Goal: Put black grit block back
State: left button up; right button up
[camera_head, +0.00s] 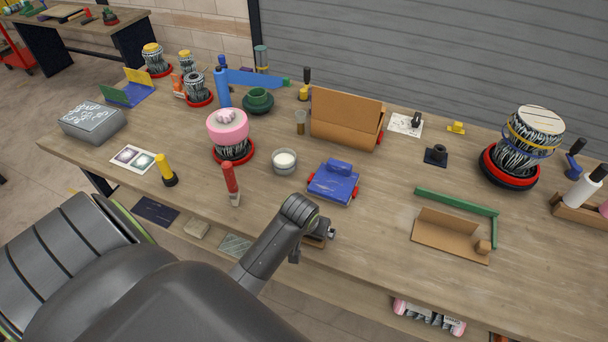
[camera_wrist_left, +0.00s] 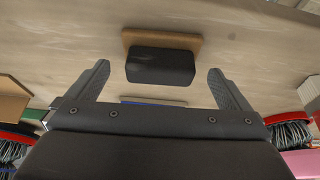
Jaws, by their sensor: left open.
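The black grit block (camera_wrist_left: 160,66) lies on a tan base (camera_wrist_left: 165,38) in the left wrist view. It sits between and just beyond the fingertips, with a gap on each side. My left gripper (camera_wrist_left: 158,82) is open and empty around it, not visibly touching it. In the head view my left gripper (camera_head: 326,232) is over the front part of the workbench, and a brown piece (camera_head: 316,243) shows beneath it. The block itself is mostly hidden there by the gripper. My right gripper is not in view.
A blue block with red knobs (camera_head: 333,184) lies just behind the gripper. A brown angled holder (camera_head: 446,234) and green strip (camera_head: 456,203) are to the right. A red-handled scraper (camera_head: 230,180) and white bowl (camera_head: 285,163) are at the left. The bench's front right is clear.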

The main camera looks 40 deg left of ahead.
pick_arm(q)
jog(key=b+v, duration=0.1)
jog(key=v, duration=1.3)
jog(key=s+a+f+m, duration=0.1)
jog(key=s+a+f, duration=0.15)
jog(key=s, duration=0.65)
jog(key=s+a+f+m, duration=0.15)
jog(key=s+f, duration=0.25)
jog(key=s, duration=0.5)
notch_tip(320, 180, down, 31)
jog(key=a+g+b, duration=0.1)
jog(key=g+b, duration=0.1)
jog(key=b, duration=0.5)
jog(key=s+f+b, duration=0.2)
jog(key=s+f, duration=0.5)
jog(key=f, duration=0.4)
jog(key=s+d+f+g+b, duration=0.1)
jog(key=s+f+b, duration=0.2)
jog(key=s+f, duration=0.4)
notch_tip(320, 180, down, 4)
jog(key=shift+s+d+f, duration=0.1)
jog(key=shift+s+d, duration=0.1)
jog(key=shift+s, duration=0.05)
